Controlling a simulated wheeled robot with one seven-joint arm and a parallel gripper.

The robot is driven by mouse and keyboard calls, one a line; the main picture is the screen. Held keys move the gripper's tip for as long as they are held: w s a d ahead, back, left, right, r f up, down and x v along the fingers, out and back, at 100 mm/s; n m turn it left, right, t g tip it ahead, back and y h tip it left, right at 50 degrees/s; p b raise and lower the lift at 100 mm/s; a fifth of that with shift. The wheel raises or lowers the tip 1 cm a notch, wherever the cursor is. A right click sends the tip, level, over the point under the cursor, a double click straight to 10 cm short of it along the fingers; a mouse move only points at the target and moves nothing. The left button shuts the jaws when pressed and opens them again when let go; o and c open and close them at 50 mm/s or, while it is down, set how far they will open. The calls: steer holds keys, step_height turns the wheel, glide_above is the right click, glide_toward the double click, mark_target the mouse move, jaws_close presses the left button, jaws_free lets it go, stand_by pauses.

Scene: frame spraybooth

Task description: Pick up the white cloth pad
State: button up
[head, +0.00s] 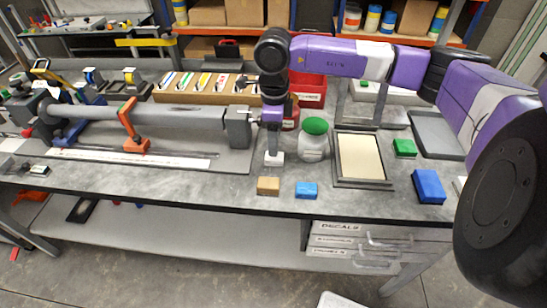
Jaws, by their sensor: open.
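A small white block-like thing, which looks like the white cloth pad (274,158), lies on the grey bench top near the middle of the head view. My gripper (273,148) points straight down right above it, with its fingertips at or just over the pad's top. The fingers are small in this view, and I cannot tell whether they touch the pad or straddle it. My gripper is open. My purple arm reaches in from the right, above the bench.
A tan block (268,187) and a blue block (307,190) lie in front of the pad. A green-lidded jar (314,140) stands close right. A framed tray (387,160) is farther right. A clamped grey tube (150,113) is left.

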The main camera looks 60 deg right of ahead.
mark_target(274, 159)
steer(key=shift+f+p, duration=0.85)
steer(key=shift+f, duration=2.15)
steer(key=shift+a, duration=0.1)
jaws_close()
